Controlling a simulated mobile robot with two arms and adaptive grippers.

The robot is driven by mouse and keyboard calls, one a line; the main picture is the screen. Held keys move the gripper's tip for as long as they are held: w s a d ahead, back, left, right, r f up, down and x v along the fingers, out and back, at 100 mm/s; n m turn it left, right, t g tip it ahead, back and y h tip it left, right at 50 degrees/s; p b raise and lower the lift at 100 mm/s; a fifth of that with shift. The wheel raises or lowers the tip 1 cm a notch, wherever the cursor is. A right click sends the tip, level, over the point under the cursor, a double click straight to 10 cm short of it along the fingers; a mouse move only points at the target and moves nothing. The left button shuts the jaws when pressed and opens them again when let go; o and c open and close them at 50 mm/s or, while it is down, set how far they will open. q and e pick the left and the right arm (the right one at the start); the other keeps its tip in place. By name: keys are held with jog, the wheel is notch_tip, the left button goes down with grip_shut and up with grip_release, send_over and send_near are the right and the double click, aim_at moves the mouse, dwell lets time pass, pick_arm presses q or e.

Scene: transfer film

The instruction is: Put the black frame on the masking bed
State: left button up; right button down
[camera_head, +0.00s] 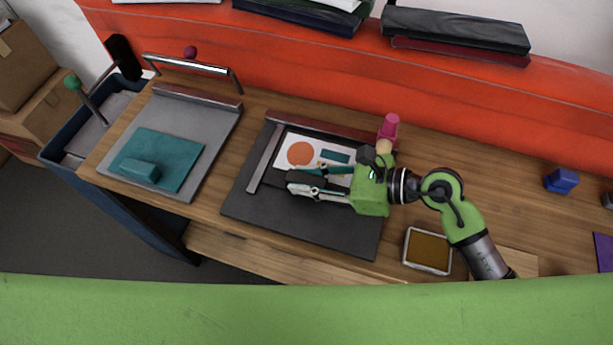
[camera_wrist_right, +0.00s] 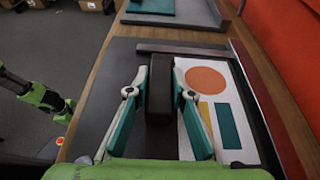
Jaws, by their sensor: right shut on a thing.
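My right gripper (camera_head: 310,183) is shut on a black block (camera_head: 306,177), which stands between its fingers in the right wrist view (camera_wrist_right: 161,85). The block looks like the grip of the black frame; I cannot make out the frame's outline against the dark bed. The masking bed (camera_head: 262,205) is a dark grey board in the middle of the table, with bars along its left and back edges. A white print (camera_head: 283,161) with an orange circle and teal rectangle lies on it. The gripper is over the bed; any contact cannot be told. My left gripper does not show.
A grey board (camera_head: 212,125) with a teal sheet (camera_head: 187,170) and a teal block (camera_head: 139,171) lies at the left. A pad tray (camera_head: 427,250), a pink-topped object (camera_head: 390,124) and a blue block (camera_head: 561,181) are at the right.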

jog(key=c, duration=1.8)
grip_release()
jog(key=shift+d+r, duration=0.1)
jog(key=shift+r, duration=0.05)
jog(key=b+v, duration=0.2)
jog(key=v, duration=0.8)
jog(key=shift+s+d+b, duration=0.15)
jog(key=shift+d+b, duration=0.15)
jog(key=shift+d, duration=0.05)
jog(key=shift+s+d+r, duration=0.2)
jog(key=shift+d+r, duration=0.15)
jog(key=shift+d, duration=0.1)
jog(key=shift+r, duration=0.15)
